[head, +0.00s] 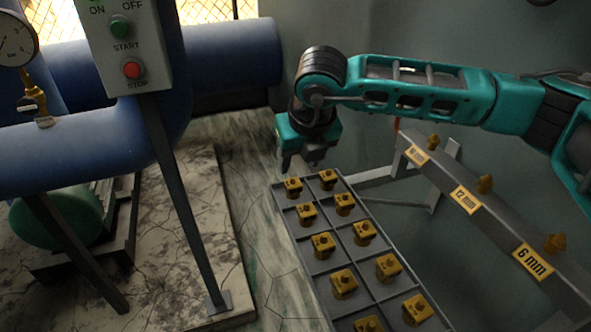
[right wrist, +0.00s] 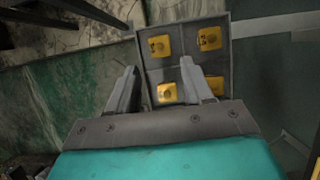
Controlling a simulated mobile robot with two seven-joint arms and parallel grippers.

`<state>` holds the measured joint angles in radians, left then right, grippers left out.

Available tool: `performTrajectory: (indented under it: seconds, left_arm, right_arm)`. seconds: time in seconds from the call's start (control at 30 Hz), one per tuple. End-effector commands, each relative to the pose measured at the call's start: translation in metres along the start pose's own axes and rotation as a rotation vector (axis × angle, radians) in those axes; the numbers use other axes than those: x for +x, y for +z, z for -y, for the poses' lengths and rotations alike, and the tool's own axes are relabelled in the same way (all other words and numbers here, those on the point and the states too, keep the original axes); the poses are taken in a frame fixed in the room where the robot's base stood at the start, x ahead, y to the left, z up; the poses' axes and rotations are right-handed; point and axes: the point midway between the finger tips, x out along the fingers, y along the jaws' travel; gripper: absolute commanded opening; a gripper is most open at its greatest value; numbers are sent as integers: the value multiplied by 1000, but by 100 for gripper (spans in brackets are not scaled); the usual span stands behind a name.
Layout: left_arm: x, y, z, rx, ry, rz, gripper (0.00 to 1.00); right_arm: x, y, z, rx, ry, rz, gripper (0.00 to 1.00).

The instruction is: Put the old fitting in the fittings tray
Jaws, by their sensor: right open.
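The fittings tray (head: 325,268) is a grey, divided tray at the lower centre of the head view, with brass-yellow fittings standing in its compartments. Its far end also shows in the right wrist view (right wrist: 185,72), with several fittings in it. One fitting (head: 292,187) stands in the far left compartment, and another (head: 328,179) in the far right one. I cannot tell which fitting is the old one. My right gripper (head: 302,165) is open over the far end of the tray, with nothing seen between its fingers (right wrist: 158,72). My left gripper is not in view.
A sloping grey rack (head: 490,222) right of the tray bears cone-topped brass fittings and size labels, one reading 6 mm. A control box (head: 128,45) on a post, blue pipes (head: 225,55) and a gauge (head: 15,40) stand left. Bare floor lies left of the tray.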

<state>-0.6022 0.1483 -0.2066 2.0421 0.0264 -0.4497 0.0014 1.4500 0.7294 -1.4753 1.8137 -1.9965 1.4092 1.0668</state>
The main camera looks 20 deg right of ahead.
Motion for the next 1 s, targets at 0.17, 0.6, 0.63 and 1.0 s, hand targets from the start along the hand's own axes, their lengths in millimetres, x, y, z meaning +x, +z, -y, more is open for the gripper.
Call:
performTrajectory:
  seconds: [0.17,0.6,0.63,1.0]
  left_arm:
    - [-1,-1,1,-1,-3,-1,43]
    - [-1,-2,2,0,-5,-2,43]
    - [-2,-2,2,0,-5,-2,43]
    - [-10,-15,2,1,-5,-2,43]
  right_arm:
    - [-21,0,0,0,0,0,51]
    - [-28,0,0,0,0,-1,51]
    - [-29,1,0,0,0,0,51]
    - [-63,15,-1,-1,0,0,51]
